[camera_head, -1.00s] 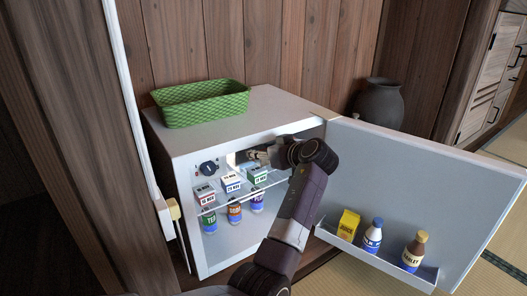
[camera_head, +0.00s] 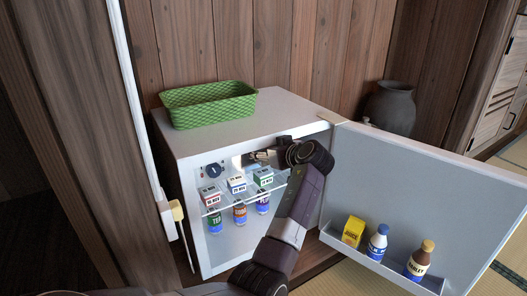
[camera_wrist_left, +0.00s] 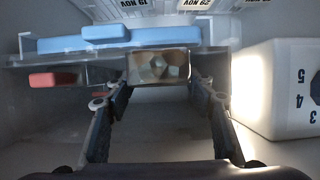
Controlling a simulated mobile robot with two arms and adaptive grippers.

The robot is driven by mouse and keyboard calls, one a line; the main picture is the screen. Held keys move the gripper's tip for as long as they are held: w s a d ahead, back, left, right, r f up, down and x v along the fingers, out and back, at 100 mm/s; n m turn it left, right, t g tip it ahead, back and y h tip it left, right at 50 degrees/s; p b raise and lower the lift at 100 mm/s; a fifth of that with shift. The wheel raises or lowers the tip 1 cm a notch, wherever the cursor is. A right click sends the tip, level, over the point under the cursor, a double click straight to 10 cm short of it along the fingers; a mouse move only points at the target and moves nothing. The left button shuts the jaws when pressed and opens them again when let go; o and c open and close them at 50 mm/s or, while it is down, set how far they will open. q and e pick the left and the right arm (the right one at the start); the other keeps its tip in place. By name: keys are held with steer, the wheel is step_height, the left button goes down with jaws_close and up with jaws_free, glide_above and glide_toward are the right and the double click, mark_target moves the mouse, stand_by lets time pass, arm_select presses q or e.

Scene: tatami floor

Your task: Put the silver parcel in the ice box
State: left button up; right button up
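My left gripper (camera_head: 262,156) reaches into the top of the open small fridge, above the shelf of cartons. In the left wrist view its two fingers (camera_wrist_left: 158,88) lie on either side of a shiny, foil-like block, the silver parcel (camera_wrist_left: 158,66), and appear closed on its sides. My right gripper is not in view.
The white fridge (camera_head: 290,107) has its door (camera_head: 420,180) swung open to the right, with a juice carton and bottles in its rack. A dial (camera_head: 214,170) is left of my gripper. Cartons (camera_head: 237,183) stand on the shelf. A green basket (camera_head: 208,105) sits on top.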

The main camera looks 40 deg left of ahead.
arm_select(q)
steer(key=shift+o, duration=1)
steer(key=shift+s+d, duration=0.1)
steer(key=shift+d, duration=0.05)
steer(key=v, duration=1.1)
steer(key=shift+d+r, duration=0.25)
steer(key=shift+s, duration=0.15)
